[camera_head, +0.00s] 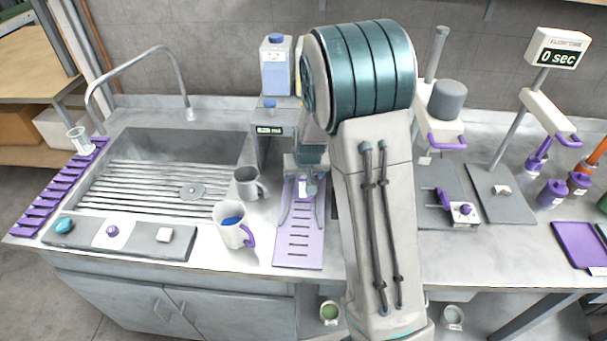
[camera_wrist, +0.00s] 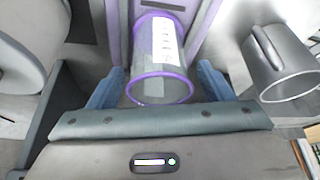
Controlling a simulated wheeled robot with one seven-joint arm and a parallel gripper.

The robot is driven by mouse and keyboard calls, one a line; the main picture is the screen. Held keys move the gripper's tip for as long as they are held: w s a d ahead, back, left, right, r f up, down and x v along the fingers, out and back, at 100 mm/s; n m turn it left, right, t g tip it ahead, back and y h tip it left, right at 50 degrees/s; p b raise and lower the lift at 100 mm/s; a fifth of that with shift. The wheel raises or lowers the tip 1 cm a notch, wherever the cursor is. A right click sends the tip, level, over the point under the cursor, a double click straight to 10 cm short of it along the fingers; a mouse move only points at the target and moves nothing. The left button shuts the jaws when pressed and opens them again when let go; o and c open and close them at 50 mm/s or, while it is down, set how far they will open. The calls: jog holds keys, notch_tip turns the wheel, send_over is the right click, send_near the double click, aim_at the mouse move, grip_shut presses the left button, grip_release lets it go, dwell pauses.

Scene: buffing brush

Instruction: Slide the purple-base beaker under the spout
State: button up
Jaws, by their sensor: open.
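The purple-base beaker (camera_wrist: 158,65) is clear, with purple rings and a white label. In the wrist view it is between the two blue fingers of my gripper (camera_wrist: 160,88), which is open. I cannot tell whether either finger touches it. In the head view the beaker (camera_head: 304,188) is partly hidden by my arm, at the back end of a purple slotted tray (camera_head: 290,262). My gripper (camera_head: 308,180) reaches down there. A grey dispenser (camera_head: 268,131) with a small display stands behind and left; its spout is mostly hidden by my arm.
A sink (camera_head: 165,144) lies further left. Stands and purple bottles (camera_head: 552,192) are on the right. The tray's front is clear.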

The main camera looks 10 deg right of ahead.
jog(key=shift+f, duration=0.2)
jog(key=c, duration=1.1)
jog(key=shift+w, duration=0.1)
jog(key=shift+w+d, duration=0.1)
jog(key=shift+w+d, duration=0.25)
jog(key=shift+w, duration=0.15)
jog(key=shift+w+d+r+b, duration=0.1)
jog(key=shift+w+r+b, duration=0.4)
jog(key=shift+r, duration=0.1)
jog(key=shift+w+f, duration=0.25)
jog(key=shift+w, duration=0.1)
jog(key=o, duration=1.1)
jog(key=shift+s+d+f, duration=0.1)
jog(key=shift+f, duration=0.1)
